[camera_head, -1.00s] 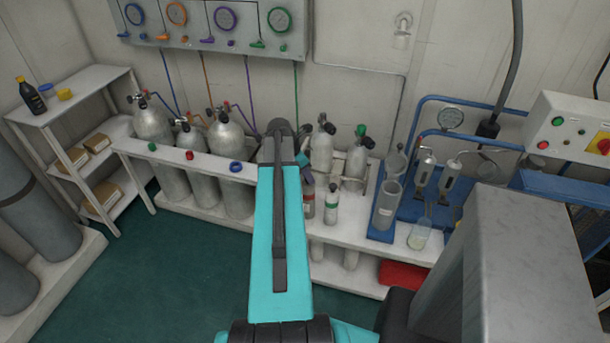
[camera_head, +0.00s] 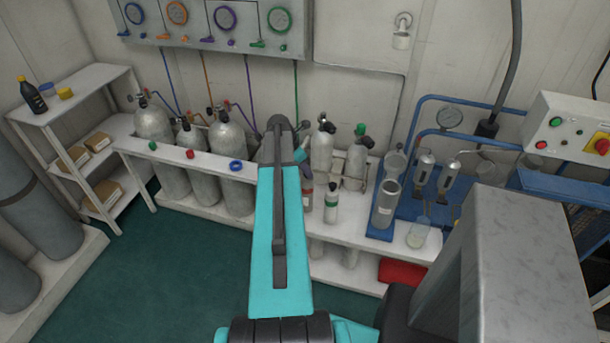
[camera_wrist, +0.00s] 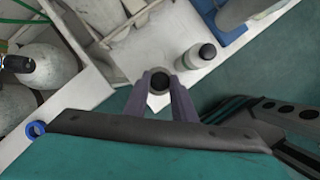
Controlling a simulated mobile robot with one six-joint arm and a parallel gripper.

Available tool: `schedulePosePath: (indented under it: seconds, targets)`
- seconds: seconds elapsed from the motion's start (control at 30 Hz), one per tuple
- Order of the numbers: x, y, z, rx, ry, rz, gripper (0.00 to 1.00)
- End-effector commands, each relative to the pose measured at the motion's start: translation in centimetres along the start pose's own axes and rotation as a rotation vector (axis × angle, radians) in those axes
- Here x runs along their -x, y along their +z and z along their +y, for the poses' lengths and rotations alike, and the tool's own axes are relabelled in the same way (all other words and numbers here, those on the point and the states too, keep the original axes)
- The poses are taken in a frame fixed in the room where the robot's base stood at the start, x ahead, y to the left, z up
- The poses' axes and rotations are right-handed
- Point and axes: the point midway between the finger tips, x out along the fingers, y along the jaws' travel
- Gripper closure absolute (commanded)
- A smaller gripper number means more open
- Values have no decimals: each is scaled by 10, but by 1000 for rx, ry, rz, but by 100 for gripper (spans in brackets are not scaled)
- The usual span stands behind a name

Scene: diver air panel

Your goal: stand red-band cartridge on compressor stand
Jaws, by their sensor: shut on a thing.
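The red-band cartridge (camera_head: 307,198) is a small cylinder, partly hidden behind my arm in the head view. It is upright above the white bench, beside a similar green-band cartridge (camera_head: 331,203). In the wrist view my gripper (camera_wrist: 160,88) is shut on the red-band cartridge, whose dark round top (camera_wrist: 158,80) shows between the fingers. Its band is hidden from that view. The green-band cartridge stands apart, just right of the fingers. A blue stand (camera_head: 379,232) with clear cylinders, pipes and a gauge, likely the compressor stand, is at the right end of the bench.
Two small tanks (camera_head: 322,150) stand in a rack behind the cartridges. Larger grey tanks (camera_head: 229,150) line the bench at left. A glass beaker (camera_head: 419,235) stands at the blue stand's front. A grey block (camera_head: 520,250) fills the right foreground. Green floor at front left is clear.

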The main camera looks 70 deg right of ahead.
Motion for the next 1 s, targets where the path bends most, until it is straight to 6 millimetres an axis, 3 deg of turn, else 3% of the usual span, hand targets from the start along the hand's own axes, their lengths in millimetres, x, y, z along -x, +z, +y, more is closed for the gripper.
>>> schedulePosePath:
  seconds: [0.3,0.8,0.83,0.9,1.0]
  targets:
    - [-22,-9,0,0,1,-1,100]
    - [-27,-11,0,0,1,-1,100]
    - [-27,-11,0,0,1,0,71]
    - [-27,-11,0,0,1,0,59]
    - [-27,-11,0,0,1,0,58]
